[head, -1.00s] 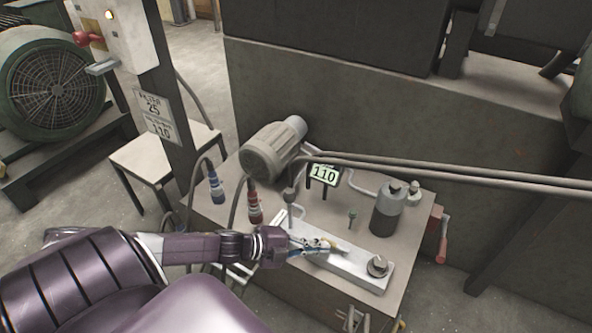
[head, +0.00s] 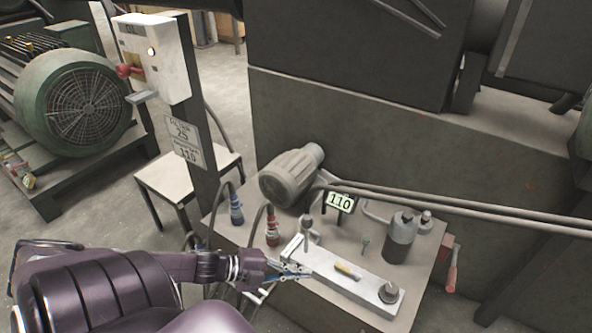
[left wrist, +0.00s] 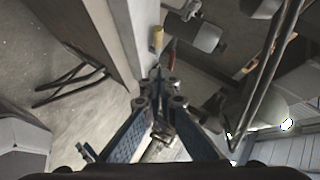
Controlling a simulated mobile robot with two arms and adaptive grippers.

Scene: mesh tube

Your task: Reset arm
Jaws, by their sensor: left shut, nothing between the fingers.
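My left gripper (head: 303,270) is shut and empty. In the head view it is at the left edge of a light metal block (head: 368,288) on the machine's top plate. A small yellow-handled piece (head: 348,271) lies on that block, to the right of the fingertips and apart from them. In the left wrist view the blue-padded fingers (left wrist: 160,100) meet at their tips. My right gripper is in neither view.
A post with a control box (head: 152,58) stands at the left.

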